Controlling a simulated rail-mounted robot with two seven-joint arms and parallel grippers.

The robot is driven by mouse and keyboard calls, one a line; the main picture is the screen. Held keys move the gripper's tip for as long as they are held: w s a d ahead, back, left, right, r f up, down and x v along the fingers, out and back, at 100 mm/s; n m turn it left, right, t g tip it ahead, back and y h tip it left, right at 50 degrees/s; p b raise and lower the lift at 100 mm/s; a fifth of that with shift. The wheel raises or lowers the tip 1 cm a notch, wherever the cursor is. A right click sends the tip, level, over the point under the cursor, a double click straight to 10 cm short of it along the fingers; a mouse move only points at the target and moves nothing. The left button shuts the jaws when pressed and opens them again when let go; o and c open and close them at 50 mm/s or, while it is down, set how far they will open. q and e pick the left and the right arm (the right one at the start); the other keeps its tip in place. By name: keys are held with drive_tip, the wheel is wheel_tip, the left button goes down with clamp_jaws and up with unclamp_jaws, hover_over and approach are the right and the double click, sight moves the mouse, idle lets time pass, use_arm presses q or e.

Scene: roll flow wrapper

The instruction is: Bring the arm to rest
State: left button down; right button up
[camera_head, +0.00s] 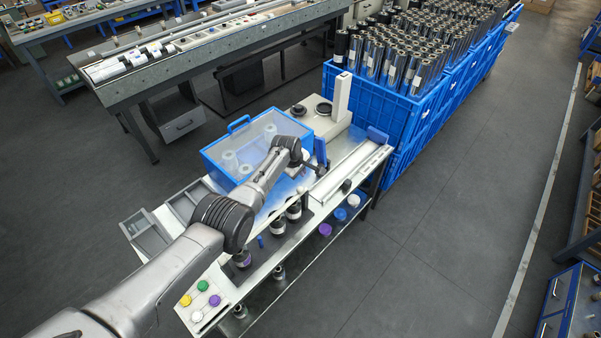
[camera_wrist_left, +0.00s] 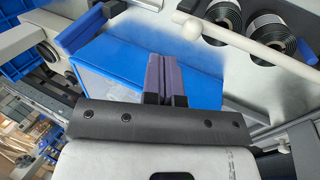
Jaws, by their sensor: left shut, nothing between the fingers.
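My left arm (camera_head: 262,188) reaches in from the lower left over the machine bench. Its left gripper (camera_head: 318,168) is above the bench, just right of the blue-framed clear box (camera_head: 215,151). In the left wrist view the gripper's two purple-grey fingers (camera_wrist_left: 166,80) are together with nothing between them. A blue surface (camera_wrist_left: 120,68) lies behind the fingers there; I cannot tell whether they touch it. My right gripper is not in view.
Blue crates (camera_head: 385,112) full of shiny rolls stand beyond the bench. A long grey workbench (camera_head: 190,75) stands at the back left. Coloured buttons (camera_head: 202,286) are at the bench's near end. Dark rolls (camera_wrist_left: 268,28) show in the left wrist view. The floor (camera_head: 470,190) at right is clear.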

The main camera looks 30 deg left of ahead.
use_arm(q)
wheel_tip(320, 180, up, 8)
drive_tip(key=p, duration=0.2)
drive_tip(key=shift+f, duration=0.25)
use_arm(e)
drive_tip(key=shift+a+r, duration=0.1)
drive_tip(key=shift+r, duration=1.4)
